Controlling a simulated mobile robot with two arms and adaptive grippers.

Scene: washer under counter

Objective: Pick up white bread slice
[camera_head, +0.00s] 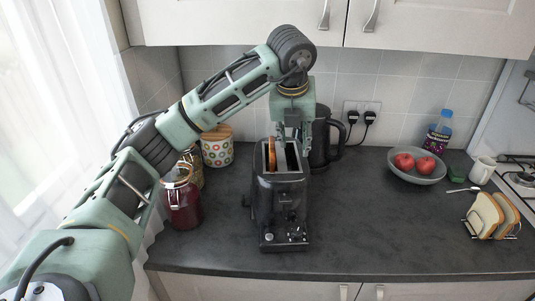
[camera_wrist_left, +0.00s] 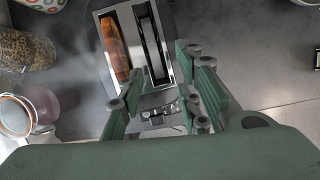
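Bread slices, pale with brown crusts (camera_head: 490,215), stand upright in a wire rack (camera_head: 497,234) at the right of the counter. A brown toasted slice (camera_head: 272,152) stands in the left slot of the black toaster (camera_head: 280,205); the slice also shows in the left wrist view (camera_wrist_left: 118,48). The toaster's right slot (camera_wrist_left: 150,45) looks empty. My left gripper (camera_head: 294,138) is just over the toaster's right side, far left of the rack. In the wrist view its fingers (camera_wrist_left: 163,85) are apart with nothing held between them. My right gripper is not in view.
A black kettle (camera_head: 323,140) stands behind the toaster. Jars (camera_head: 183,205) and a spotted canister (camera_head: 217,147) stand left. A grey bowl of red fruit (camera_head: 417,174), a bottle (camera_head: 438,132) and a white jug (camera_head: 482,170) are right. Counter between toaster and rack is clear.

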